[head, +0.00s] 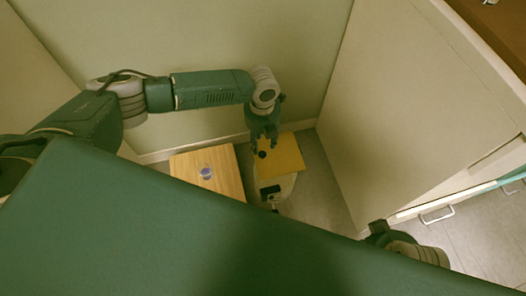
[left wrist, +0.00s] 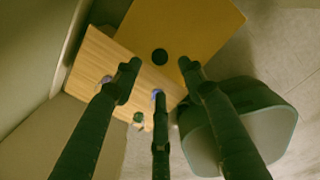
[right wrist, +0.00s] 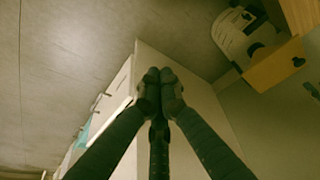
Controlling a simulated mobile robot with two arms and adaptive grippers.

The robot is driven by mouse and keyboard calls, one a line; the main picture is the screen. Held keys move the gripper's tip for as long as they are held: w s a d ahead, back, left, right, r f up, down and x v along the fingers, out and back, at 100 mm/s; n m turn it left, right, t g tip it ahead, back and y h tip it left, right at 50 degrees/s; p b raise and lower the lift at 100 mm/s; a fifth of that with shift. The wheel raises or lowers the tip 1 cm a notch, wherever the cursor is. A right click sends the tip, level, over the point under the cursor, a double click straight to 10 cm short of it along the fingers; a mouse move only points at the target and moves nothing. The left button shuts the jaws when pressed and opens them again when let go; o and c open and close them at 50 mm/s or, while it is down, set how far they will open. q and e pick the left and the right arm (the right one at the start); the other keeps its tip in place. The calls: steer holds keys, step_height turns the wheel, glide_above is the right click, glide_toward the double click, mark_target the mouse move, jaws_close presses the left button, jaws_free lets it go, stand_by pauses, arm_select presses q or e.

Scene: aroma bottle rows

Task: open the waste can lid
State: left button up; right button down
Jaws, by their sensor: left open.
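A flat yellow square panel (head: 284,154) with a round black knob, seemingly the waste can's lid, is in the head view. The pale rounded waste can (head: 283,184) shows at its near side. In the left wrist view the panel (left wrist: 205,32) carries the black knob (left wrist: 160,57), and a rounded grey-green body (left wrist: 262,118) is beside it. My left gripper (head: 260,150) is above the panel, fingers apart, with the knob seen between and beyond its fingertips (left wrist: 158,75); contact cannot be told. My right gripper (right wrist: 160,77) is shut and empty, away to the right (head: 380,232).
A light wooden stand (head: 222,160) with a small purple-topped item (head: 205,172) is left of the can. Walls close in behind and to the left. A tall pale cabinet side (head: 400,110) stands right. Bare floor (head: 312,195) lies between the can and cabinet.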

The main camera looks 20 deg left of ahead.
mark_target(262, 154)
arm_select(q)
step_height(262, 154, down, 6)
steer(key=shift+b, duration=0.8)
steer(key=shift+f, duration=0.55)
arm_select(e)
steer(key=shift+s+d+r, duration=0.1)
steer(key=shift+s+r, duration=0.3)
steer(key=shift+r, duration=0.2)
arm_select(q)
jaws_close()
